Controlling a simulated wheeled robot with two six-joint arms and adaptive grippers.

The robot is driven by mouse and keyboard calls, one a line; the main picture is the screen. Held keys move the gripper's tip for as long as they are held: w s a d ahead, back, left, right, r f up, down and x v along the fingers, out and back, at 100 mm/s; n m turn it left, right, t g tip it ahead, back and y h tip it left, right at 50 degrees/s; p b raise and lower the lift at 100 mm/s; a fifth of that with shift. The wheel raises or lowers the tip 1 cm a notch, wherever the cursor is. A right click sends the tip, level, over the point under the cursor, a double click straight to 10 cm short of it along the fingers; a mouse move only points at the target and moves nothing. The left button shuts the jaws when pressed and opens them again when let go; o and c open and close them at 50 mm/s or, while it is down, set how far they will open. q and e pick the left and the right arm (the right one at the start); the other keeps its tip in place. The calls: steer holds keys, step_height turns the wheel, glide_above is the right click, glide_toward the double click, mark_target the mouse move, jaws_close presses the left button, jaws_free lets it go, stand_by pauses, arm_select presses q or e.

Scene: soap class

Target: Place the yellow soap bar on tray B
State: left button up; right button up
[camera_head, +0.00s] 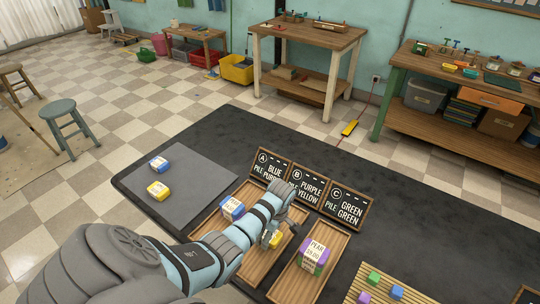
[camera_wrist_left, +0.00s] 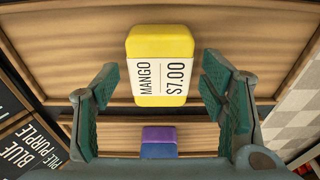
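A yellow soap bar (camera_wrist_left: 160,45) with a white label reading MANGO $7.00 lies on wooden tray B (camera_wrist_left: 270,48). In the head view the yellow bar (camera_head: 276,240) is partly hidden by my left gripper (camera_head: 270,233). In the left wrist view my left gripper (camera_wrist_left: 161,85) is open, its green-padded fingers spread to either side of the bar with gaps. Whether another bar lies beneath it is hidden. Another yellow soap bar (camera_head: 158,190) lies on the grey mat (camera_head: 200,172). My right gripper is not in view.
Tray A (camera_head: 212,222) holds a blue-and-purple pile (camera_head: 232,209). Tray C (camera_head: 296,284) holds a purple-and-green pile (camera_head: 314,257). Signs A, B (camera_head: 306,185) and C stand behind the trays. A blue bar (camera_head: 159,164) is on the mat. A slatted rack (camera_head: 352,294) holds several small blocks.

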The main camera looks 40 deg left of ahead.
mark_target(274, 237)
arm_select(q)
steer(key=shift+r, duration=0.1)
step_height(274, 237, up, 12)
steer(key=d+p, duration=0.1)
steer(key=p, duration=0.3)
steer(key=shift+d, duration=0.4)
steer(key=shift+w, duration=0.1)
